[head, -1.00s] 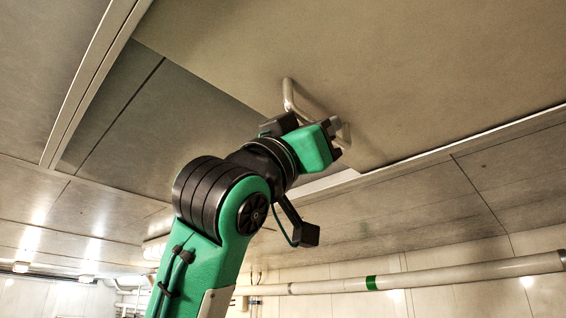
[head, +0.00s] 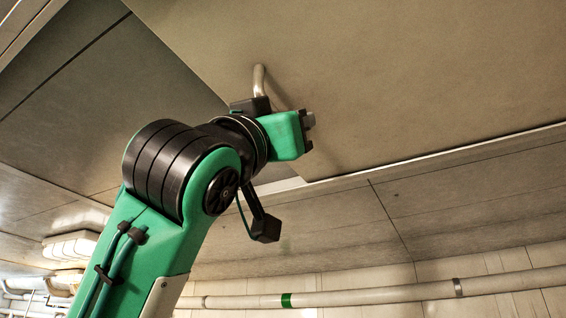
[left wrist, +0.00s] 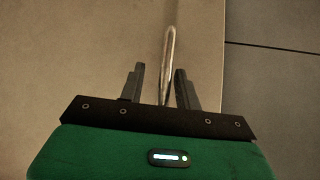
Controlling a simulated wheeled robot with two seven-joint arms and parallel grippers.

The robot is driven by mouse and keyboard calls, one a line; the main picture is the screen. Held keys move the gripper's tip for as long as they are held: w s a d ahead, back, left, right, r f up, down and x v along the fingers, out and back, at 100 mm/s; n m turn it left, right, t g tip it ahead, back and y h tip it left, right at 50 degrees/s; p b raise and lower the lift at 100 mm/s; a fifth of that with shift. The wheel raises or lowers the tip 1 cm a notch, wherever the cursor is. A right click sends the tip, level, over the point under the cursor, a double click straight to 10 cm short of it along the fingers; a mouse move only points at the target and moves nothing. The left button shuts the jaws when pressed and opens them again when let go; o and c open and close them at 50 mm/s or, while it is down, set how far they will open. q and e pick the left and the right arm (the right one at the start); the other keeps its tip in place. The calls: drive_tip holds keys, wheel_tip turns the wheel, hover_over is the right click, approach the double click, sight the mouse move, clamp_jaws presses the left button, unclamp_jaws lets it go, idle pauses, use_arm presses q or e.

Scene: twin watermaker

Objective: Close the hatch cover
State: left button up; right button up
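The hatch cover (head: 400,80) is a large flat beige panel overhead, filling the upper right of the head view. Its pale metal bar handle (head: 259,80) shows at one end; the rest is hidden behind my left gripper (head: 309,122). In the left wrist view the handle (left wrist: 169,52) runs lengthwise between the two dark fingers of my left gripper (left wrist: 160,84). The fingers are apart, with a clear gap on the left of the bar and the right finger close to it. I cannot tell whether that finger touches. My right gripper is in neither view.
A darker grey panel (head: 110,100) lies left of the cover, beyond its edge. A pale strip (head: 440,155) runs along the cover's lower edge. A white pipe with a green band (head: 380,296) crosses the wall below. A lamp (head: 70,246) is at lower left.

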use_arm(q)
drive_tip(key=b+v, duration=0.7)
drive_tip(key=v, duration=0.6)
drive_tip(key=shift+s+f, duration=0.2)
drive_tip(key=shift+s, duration=0.1)
idle(0.3)
